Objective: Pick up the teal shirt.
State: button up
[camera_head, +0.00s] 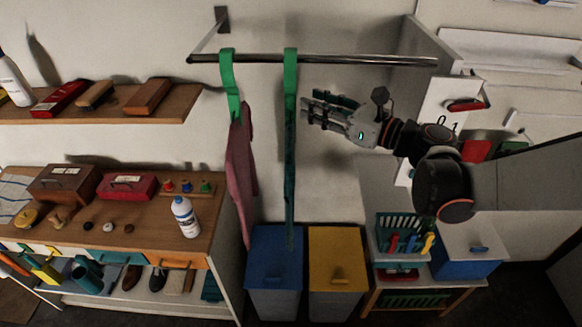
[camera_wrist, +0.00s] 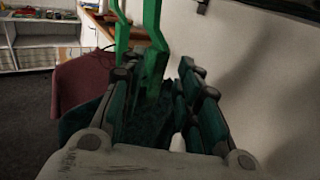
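The teal shirt (camera_head: 290,170) hangs edge-on from a green hanger (camera_head: 290,80) on the metal rod, so only a thin strip shows in the head view. In the wrist view the teal shirt (camera_wrist: 152,118) and its green hanger (camera_wrist: 152,45) show in the gap between my fingers. My gripper (camera_head: 308,108) is at the hanger's lower end, just to its right and pointing left. Its fingers (camera_wrist: 157,78) are apart, with no clear contact on the cloth. Part of the shirt is hidden behind the fingers in the wrist view.
A mauve shirt (camera_head: 241,165) hangs on another green hanger (camera_head: 230,85) to the left. The rod (camera_head: 350,60) is above my gripper. A blue bin (camera_head: 273,275) and a yellow bin (camera_head: 336,260) stand below. A wooden shelf (camera_head: 115,105) is at left.

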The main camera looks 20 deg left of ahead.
jog(key=shift+x, duration=2.9)
jog(key=shift+s, duration=0.2)
grip_shut()
